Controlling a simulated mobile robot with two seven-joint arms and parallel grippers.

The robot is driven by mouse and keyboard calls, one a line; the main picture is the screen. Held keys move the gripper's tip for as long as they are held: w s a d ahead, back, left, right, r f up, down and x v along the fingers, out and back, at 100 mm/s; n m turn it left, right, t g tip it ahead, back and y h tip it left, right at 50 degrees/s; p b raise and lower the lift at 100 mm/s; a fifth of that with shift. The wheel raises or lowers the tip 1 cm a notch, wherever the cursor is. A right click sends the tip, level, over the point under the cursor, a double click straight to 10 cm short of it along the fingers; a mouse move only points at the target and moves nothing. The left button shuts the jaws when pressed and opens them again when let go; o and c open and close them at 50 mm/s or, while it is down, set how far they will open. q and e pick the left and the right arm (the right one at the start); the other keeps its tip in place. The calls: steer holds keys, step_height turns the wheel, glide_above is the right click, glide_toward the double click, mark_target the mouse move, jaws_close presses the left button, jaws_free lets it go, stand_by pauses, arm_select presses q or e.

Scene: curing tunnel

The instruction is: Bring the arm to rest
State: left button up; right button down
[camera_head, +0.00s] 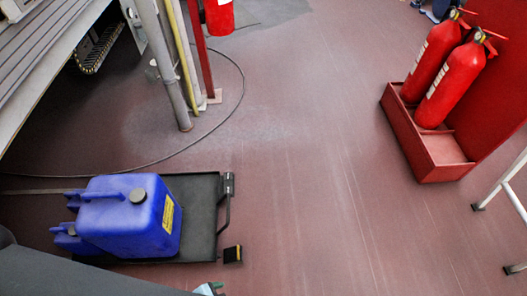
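No arm or gripper of mine can be made out with certainty. A dark grey shape fills the lower left corner, and it may be part of my own body. A small pale and teal piece shows at the bottom edge near the middle left, cut off by the frame, and I cannot tell what it is.
Blue canisters (130,215) stand on a black low trolley (203,205) at lower left. A red stand (422,150) holds two fire extinguishers (452,82) at right. Posts (172,65) and a cable (222,122) are upper left. A white frame (505,180) is far right. The middle floor is clear.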

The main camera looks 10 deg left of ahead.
arm_select(q)
steer(key=s+a+r+n+t+p, duration=0.1)
steer(key=a+r+n+p, duration=0.1)
steer(key=r+p, duration=0.3)
steer(key=s+a+r+n+t+y+p, duration=0.1)
steer(key=s+a+r+n+t+p, duration=0.1)
steer(key=r, duration=0.9)
steer(key=s+a+r+n+t+p, duration=0.2)
steer(key=a+r+n+p, duration=0.1)
steer(key=r+p, duration=0.4)
steer(key=shift+s+a+r+y+p, duration=0.25)
steer(key=shift+a+r+y+p, duration=0.15)
steer(key=shift+a+r, duration=0.25)
arm_select(e)
steer(key=w+r+t, duration=0.1)
steer(key=w+r, duration=0.2)
steer(key=r, duration=0.5)
steer(key=w+r+t, duration=0.1)
steer(key=w+r, duration=0.3)
steer(key=r, duration=0.5)
steer(key=shift+a+r+t, duration=0.25)
steer(key=shift+a+t, duration=0.15)
steer(key=shift+a, duration=0.05)
steer(key=shift+w, duration=0.15)
